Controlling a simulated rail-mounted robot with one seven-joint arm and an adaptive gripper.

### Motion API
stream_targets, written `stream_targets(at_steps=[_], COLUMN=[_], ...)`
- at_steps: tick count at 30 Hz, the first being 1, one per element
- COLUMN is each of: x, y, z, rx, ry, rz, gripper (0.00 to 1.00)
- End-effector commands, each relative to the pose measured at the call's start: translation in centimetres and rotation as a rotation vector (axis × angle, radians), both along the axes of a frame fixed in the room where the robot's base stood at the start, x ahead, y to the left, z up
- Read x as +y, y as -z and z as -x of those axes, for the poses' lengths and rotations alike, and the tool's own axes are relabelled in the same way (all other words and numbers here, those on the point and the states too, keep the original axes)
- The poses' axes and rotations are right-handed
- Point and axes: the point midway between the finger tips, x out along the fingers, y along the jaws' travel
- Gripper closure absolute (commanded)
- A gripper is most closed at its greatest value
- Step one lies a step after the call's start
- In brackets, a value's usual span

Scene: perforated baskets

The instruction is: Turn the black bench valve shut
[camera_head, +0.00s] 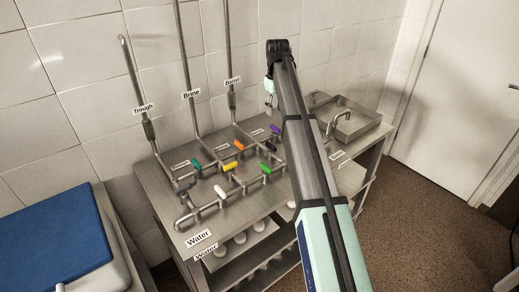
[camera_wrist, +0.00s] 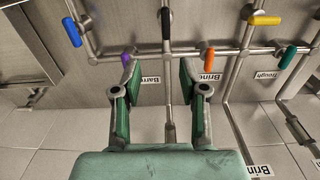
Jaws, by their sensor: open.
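The black valve handle (camera_head: 269,146) sits on the bench pipework, between the orange handle (camera_head: 239,146) and the purple handle (camera_head: 275,129). In the wrist view the black handle (camera_wrist: 166,23) stands upright in the picture, roughly in line with the pipe (camera_wrist: 169,115) below it. My gripper (camera_head: 268,103) hangs above the back of the bench, apart from the black handle. In the wrist view its two fingers (camera_wrist: 159,78) are spread and empty, with the black handle beyond the gap between them.
Close by are yellow (camera_wrist: 264,20), teal (camera_wrist: 287,57) and blue (camera_wrist: 71,32) handles. White (camera_head: 219,191) and green (camera_head: 265,168) handles are nearer the bench front. Tall pipes (camera_head: 186,65) rise along the wall. A metal basin (camera_head: 345,125) stands at the bench's right.

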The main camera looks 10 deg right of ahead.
Motion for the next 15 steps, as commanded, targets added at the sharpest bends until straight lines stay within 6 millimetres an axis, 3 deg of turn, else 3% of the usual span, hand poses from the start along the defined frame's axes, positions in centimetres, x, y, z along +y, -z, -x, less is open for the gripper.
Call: stream_targets(at_steps=[5,10,15], x=[0.8,0.8,0.8], y=[-0.5,1.4,4.6], z=[0.1,0.2,0.3], rx=[0.015,0.016,0.016], ry=[-0.029,-0.028,-0.027], rz=[-0.002,-0.002,-0.002], gripper=[0.57,0.57,0.57])
